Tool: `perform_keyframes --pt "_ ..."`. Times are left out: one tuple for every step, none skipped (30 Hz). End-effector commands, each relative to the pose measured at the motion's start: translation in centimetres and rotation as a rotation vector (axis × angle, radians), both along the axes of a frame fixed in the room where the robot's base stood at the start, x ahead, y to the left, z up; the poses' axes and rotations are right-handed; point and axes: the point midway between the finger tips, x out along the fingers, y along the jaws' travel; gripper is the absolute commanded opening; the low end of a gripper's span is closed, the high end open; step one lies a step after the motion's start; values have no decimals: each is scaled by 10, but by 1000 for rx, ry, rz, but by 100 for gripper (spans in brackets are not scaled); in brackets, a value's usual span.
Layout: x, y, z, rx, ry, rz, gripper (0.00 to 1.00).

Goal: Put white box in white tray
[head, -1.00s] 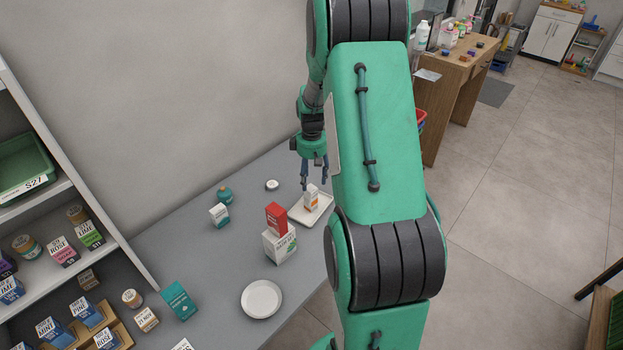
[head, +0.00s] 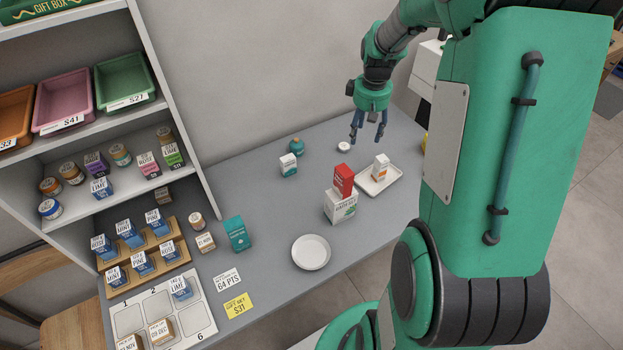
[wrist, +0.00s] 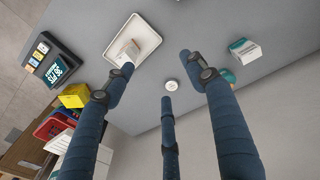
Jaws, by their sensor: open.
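A small white box with orange print (head: 380,167) stands upright in the white tray (head: 364,189) at the back right of the counter. The same box shows in the wrist view (wrist: 125,50), inside the tray (wrist: 147,27). My gripper (head: 367,138) is open and empty, apart from the boxed tray contents and above the counter. In the wrist view its fingers are spread.
A round white dish (head: 311,252) lies at the counter's front. A small white-lidded jar (head: 344,147) and a teal bottle (head: 297,147) stand at the back. A stocked shelf (head: 182,110) is at left.

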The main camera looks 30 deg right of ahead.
Motion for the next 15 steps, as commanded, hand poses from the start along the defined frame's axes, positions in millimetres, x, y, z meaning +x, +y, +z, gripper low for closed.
perform_keyframes --pt "-1 17 17 -7 -17 1 56" --pt "-2 26 25 -10 -25 -1 56" --pt "-4 39 36 -14 -37 -3 56" --pt "-6 48 43 -17 -45 -6 56" --pt "-8 57 51 -19 -55 -8 56" --pt "-11 69 61 -21 -66 -11 56" --pt "-14 78 68 -23 -75 -13 56" --pt "-17 87 75 -25 -84 -16 56" --pt "-21 99 84 -25 -95 -18 56" --pt "-25 108 90 -27 -105 -20 56" --pt "-29 116 97 -27 -114 -23 56" --pt "-34 128 104 -27 -125 -26 56" --pt "-38 136 110 -27 -134 -28 56" --pt "-42 145 116 -28 -145 -30 56" --pt "-48 155 123 -28 -157 -33 56"
